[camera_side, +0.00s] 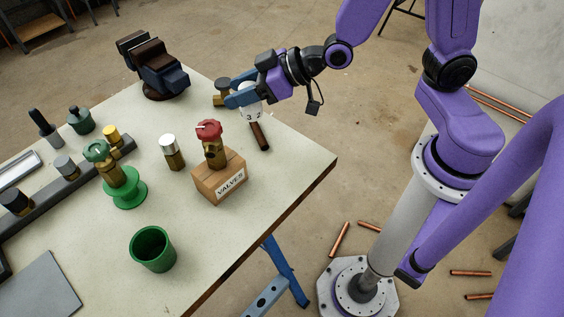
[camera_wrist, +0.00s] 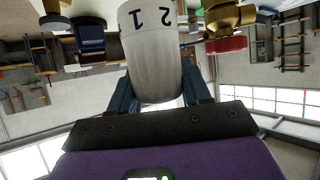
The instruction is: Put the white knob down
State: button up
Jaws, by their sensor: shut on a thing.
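The white knob (camera_side: 252,115) hangs in my gripper (camera_side: 244,98) over the far right part of the table. In the wrist view the white knob (camera_wrist: 152,60) shows large, with the digits 1 and 2 on it, between the blue fingers of my gripper (camera_wrist: 160,96). My gripper is shut on it. The knob's lower end is close above a dark brown handle-like piece (camera_side: 260,137) on the table; I cannot tell whether they touch.
A brass fitting (camera_side: 220,92) is behind my gripper, and a vise (camera_side: 160,75) stands farther back. A green cup (camera_side: 153,252) is in front; table around it is clear.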

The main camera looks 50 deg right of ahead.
jog(key=s+f+n+g+y, duration=0.5)
jog(key=s+n+g, duration=0.5)
jog(key=n+g, duration=0.25)
jog(key=shift+t, duration=0.25)
jog(key=shift+w+d+f, duration=0.1)
jog(key=shift+f, duration=2)
jog(key=shift+w+d+f, duration=0.1)
jog(key=shift+f, duration=1.95)
jog(key=shift+f, duration=0.15)
jog(key=o, duration=1.1)
